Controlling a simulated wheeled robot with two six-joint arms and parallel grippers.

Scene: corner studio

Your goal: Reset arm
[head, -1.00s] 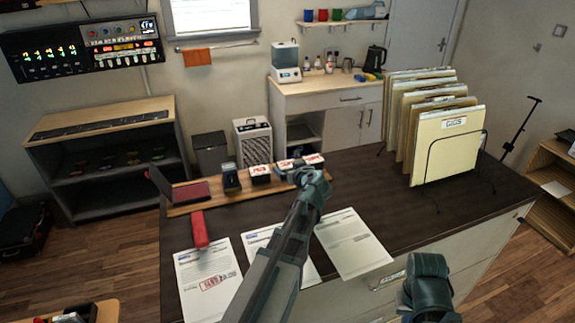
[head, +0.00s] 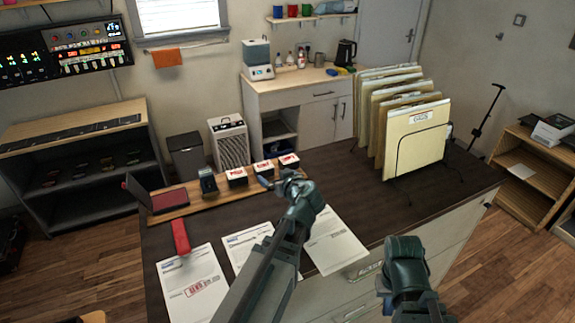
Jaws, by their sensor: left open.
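My left arm (head: 262,270) reaches in from the bottom middle over the dark counter. My left gripper (head: 268,184) is at its far end, open and seemingly empty, just in front of a wooden rail with a row of stamps. The rail holds a dark stamp (head: 208,180) and three red-and-white-topped stamps (head: 237,176). I cannot tell the exact gap between gripper and rail. My right arm (head: 405,258) shows at the lower right, in front of the counter's drawers. Its jaws are not visible.
Three paper sheets (head: 193,285) lie on the counter (head: 400,205), the left one with a red stamp mark. A red-handled object (head: 181,237) and an open ink pad (head: 168,199) are at the left. A folder rack (head: 412,145) stands at the back right. The counter's right end is clear.

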